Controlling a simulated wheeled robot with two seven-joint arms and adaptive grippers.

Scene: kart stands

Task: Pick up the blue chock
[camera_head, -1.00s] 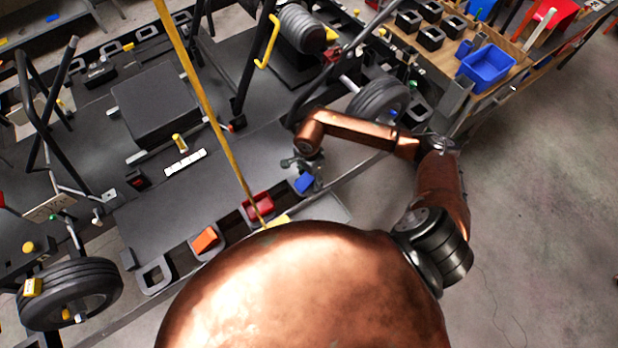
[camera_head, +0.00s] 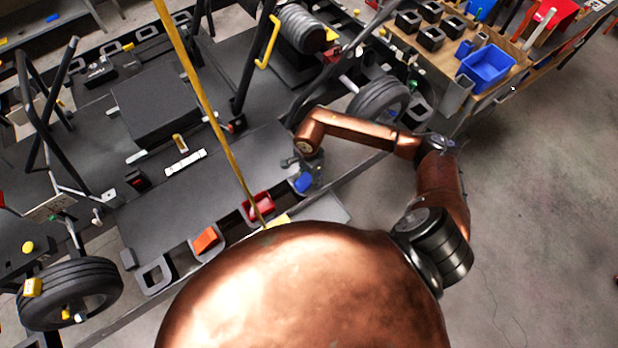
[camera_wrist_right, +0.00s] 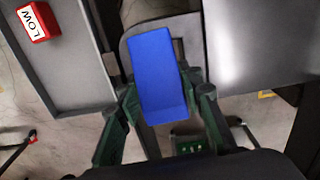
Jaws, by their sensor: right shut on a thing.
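The blue chock (camera_head: 304,182) is a small blue block near the right end of the grey kart deck, by its front edge. In the right wrist view the blue chock (camera_wrist_right: 157,75) fills the space between the fingers of my right gripper (camera_wrist_right: 160,112). One finger lies along each side of it, and the gripper is shut on it. A grey rounded frame is behind the chock in that view; I cannot tell whether they touch. In the head view my right gripper (camera_head: 303,171) is small and partly hidden by its own arm. My left gripper is not in view.
A red block (camera_head: 258,206) and an orange block (camera_head: 205,240) sit in dark holders along the front edge. A yellow pole (camera_head: 205,100) crosses the view. A blue bin (camera_head: 487,68) stands on the wooden bench at upper right. A red "LOW" block (camera_wrist_right: 38,22) lies in a tray.

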